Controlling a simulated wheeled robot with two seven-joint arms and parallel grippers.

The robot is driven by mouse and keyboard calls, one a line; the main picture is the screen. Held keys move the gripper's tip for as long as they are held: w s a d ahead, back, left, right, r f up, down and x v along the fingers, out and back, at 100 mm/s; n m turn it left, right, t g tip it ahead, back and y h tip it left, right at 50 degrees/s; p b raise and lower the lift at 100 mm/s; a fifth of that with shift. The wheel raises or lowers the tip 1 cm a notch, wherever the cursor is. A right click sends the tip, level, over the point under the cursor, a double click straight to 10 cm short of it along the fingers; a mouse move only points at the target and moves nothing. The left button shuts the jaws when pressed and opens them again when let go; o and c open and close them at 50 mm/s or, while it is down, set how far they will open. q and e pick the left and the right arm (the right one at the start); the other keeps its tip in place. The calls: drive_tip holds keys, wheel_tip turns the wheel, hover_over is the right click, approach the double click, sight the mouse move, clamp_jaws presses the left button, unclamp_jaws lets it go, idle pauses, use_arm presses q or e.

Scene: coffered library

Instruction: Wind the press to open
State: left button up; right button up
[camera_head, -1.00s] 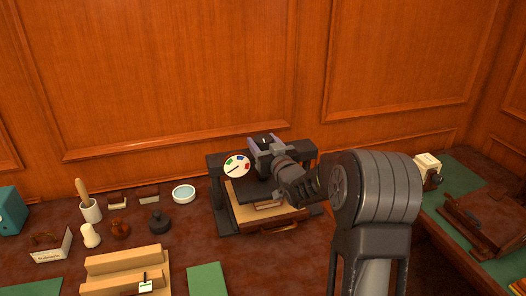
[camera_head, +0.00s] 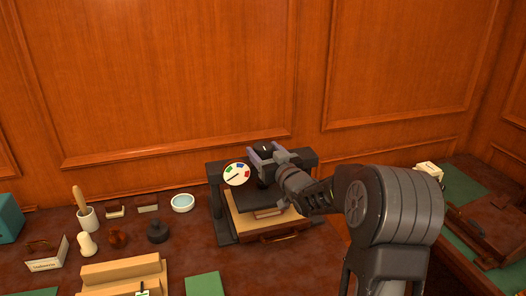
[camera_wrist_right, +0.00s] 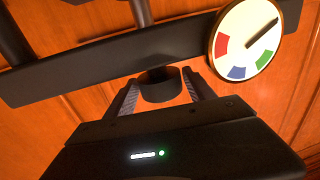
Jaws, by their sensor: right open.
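The press (camera_head: 220,213) is a black frame with posts, a crossbar and a dark plate, standing on the desk against the panelled wall. A round white dial (camera_head: 237,174) with coloured segments and a dark pointer sits on its crossbar; it also shows in the wrist view (camera_wrist_right: 245,42). My right gripper (camera_head: 262,156) is at the top of the press. In the wrist view its fingers (camera_wrist_right: 163,92) stand open on either side of a dark round knob (camera_wrist_right: 160,87); whether they touch it I cannot tell. My left gripper is out of view.
Under the plate lie a small brown book-like block (camera_head: 268,212) and a tan board (camera_head: 242,222). To the left stand a white bowl (camera_head: 183,202), a pestle cup (camera_head: 88,219), stamps and a stepped tan rack (camera_head: 122,273).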

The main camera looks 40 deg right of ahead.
sight(267, 154)
drive_tip(key=s, duration=0.3)
drive_tip(key=s+a+b, duration=0.1)
drive_tip(key=s, duration=0.3)
drive_tip(key=shift+a, duration=0.2)
drive_tip(key=shift+w, duration=0.1)
idle(0.3)
